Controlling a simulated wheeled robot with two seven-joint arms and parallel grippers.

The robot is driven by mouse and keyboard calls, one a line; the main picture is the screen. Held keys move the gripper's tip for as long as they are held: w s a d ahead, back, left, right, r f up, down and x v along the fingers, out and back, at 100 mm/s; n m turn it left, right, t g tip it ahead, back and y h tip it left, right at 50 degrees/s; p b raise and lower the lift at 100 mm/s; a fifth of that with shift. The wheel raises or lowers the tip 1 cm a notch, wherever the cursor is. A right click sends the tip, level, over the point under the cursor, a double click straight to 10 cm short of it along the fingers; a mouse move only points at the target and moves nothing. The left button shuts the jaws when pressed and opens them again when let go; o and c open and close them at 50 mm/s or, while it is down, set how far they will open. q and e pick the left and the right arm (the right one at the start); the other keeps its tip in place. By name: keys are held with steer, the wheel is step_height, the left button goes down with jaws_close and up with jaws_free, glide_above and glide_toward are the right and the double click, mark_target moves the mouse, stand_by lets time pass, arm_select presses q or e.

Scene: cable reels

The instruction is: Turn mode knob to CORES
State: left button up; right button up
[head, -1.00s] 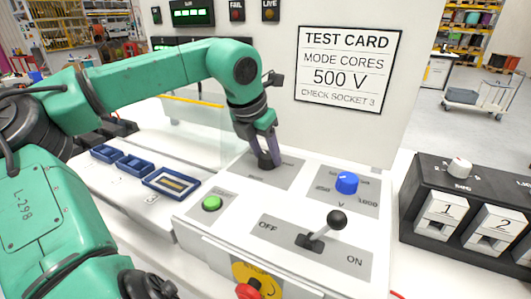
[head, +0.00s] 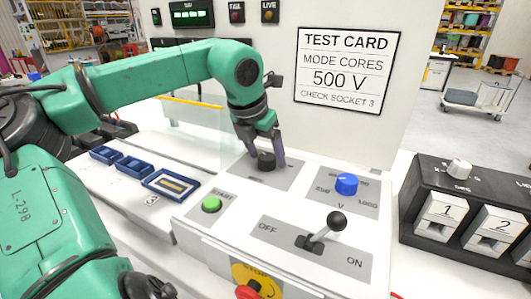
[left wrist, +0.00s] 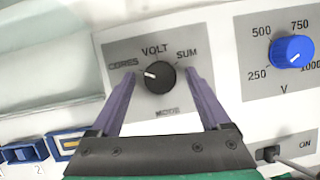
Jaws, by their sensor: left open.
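The black mode knob (head: 266,162) sits on a grey plate of the white sloped panel in the head view. In the left wrist view the knob (left wrist: 160,77) has CORES at its left, VOLT above and SUM at its right. Its white mark points left and slightly up, toward CORES. My left gripper (head: 265,158) is over the knob, with its purple fingers open, one on each side. In the left wrist view gaps show between the knob and both fingers. My right gripper is not seen.
A blue voltage knob (head: 346,184) is right of the mode knob. A green START button (head: 211,204) and a black-balled lever (head: 337,219) are nearer the front. The test card (head: 348,70) reads MODE CORES, 500 V. Blue trays (head: 171,184) lie at left.

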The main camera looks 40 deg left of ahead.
arm_select(q)
steer(key=p+v, duration=0.1)
steer(key=v, duration=1.3)
steer(key=shift+r, duration=0.25)
